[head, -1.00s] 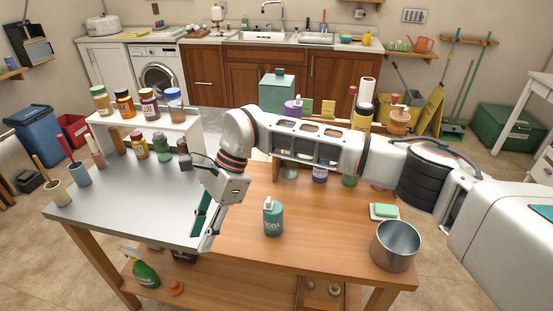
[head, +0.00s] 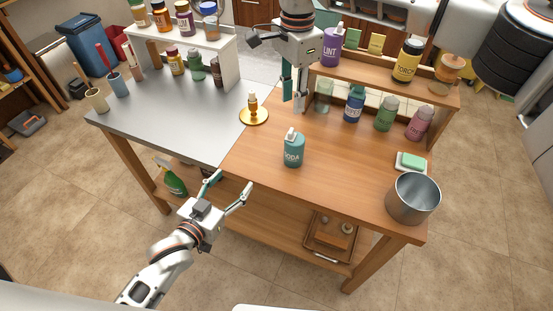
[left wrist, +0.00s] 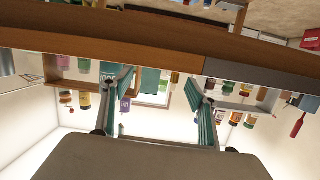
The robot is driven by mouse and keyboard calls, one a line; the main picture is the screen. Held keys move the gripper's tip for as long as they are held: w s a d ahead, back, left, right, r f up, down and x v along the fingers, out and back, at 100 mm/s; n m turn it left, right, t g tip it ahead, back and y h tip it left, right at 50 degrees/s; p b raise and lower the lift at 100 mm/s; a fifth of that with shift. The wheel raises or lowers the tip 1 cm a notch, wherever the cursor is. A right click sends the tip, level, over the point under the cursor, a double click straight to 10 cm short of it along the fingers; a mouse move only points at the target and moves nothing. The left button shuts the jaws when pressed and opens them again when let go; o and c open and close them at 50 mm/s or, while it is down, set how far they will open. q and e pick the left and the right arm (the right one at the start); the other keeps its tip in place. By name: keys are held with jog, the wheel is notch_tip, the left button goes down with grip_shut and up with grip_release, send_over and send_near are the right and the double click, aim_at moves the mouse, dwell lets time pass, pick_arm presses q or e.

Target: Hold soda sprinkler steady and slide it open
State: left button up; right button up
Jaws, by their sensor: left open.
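The soda sprinkler is a teal bottle (head: 293,151) marked SODA with a pale top. It stands upright on the wooden tabletop in the head view. My left gripper (head: 233,182) is open and empty, in front of the table's near edge, to the left of and nearer than the bottle. Its spread fingers also show in the left wrist view (left wrist: 160,82), facing the table edge. My right gripper (head: 295,98) hangs pointing down behind the bottle, apart from it. Its fingers are seen partly edge-on, so their opening is unclear.
A gold dish with a small knob (head: 254,115) stands left of the bottle. A metal pot (head: 412,198) and a soap dish (head: 411,163) are at the right. Blue (head: 354,105), green (head: 387,114) and pink (head: 419,123) bottles stand behind. Wood around the soda bottle is clear.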

aim_at(287, 154)
pick_arm(q)
jog(key=w+d+r+h, duration=0.1)
jog(key=w+d+r, duration=0.1)
jog(key=w+d+r+m+t+h, duration=0.1)
jog(key=w+d+r, duration=0.1)
jog(key=r, duration=0.1)
jog(key=shift+w+d+r, duration=0.1)
jog(key=shift+w, duration=0.2)
jog(key=d+h, duration=0.1)
jog(key=d, duration=0.1)
jog(key=d+m+h, duration=0.1)
jog(key=d, duration=0.2)
jog(key=d+f+m+g+h, duration=0.1)
jog(key=d, duration=0.2)
jog(key=shift+w+f+h, duration=0.1)
jog(key=shift+w+h, duration=0.15)
jog(key=shift+h, duration=0.15)
jog(key=x, duration=0.7)
jog(key=shift+w+d, duration=0.15)
jog(key=c, duration=1.3)
